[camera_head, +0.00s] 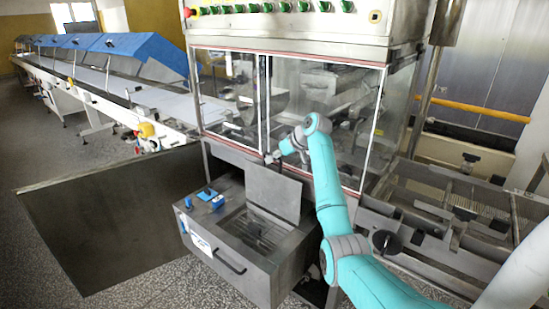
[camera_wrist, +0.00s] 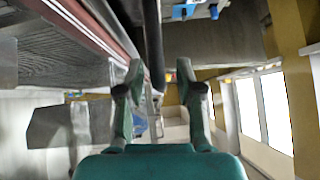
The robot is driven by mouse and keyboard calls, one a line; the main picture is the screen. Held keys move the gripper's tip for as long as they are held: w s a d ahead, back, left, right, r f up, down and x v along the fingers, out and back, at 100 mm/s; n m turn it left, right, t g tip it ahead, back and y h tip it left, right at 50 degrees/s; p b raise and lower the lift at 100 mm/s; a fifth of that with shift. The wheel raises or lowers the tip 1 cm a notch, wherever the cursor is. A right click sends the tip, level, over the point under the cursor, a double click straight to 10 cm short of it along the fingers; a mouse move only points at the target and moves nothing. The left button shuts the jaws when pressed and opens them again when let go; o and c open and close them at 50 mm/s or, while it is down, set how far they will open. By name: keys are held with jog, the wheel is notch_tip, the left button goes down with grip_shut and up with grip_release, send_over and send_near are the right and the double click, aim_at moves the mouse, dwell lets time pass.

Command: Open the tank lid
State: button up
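The tank (camera_head: 240,265) is a grey metal box low at the front of the machine, with a dark handle on its front. Its lid (camera_head: 275,194) is a flat grey plate standing raised and nearly upright at the back of the opening. A grate shows inside the opening. My gripper (camera_head: 270,158) is just above the lid's top edge, close to the machine front. In the wrist view, my gripper's two fingers (camera_wrist: 160,75) are apart. A dark bar (camera_wrist: 153,45) shows between or beyond them; I cannot tell whether they touch it.
The glass-panelled machine cabinet (camera_head: 315,95) rises right behind my gripper. Blue knobs (camera_head: 212,197) sit on the tank's left top. A long conveyor (camera_head: 110,80) with blue covers runs to the far left. A metal mesh frame (camera_head: 450,200) stands at the right. Floor is free in front of the tank.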

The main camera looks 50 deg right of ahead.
jog(key=shift+r, duration=0.1)
jog(key=v, duration=0.7)
jog(key=shift+s+r, duration=0.1)
jog(key=shift+s, duration=0.05)
dwell(0.4)
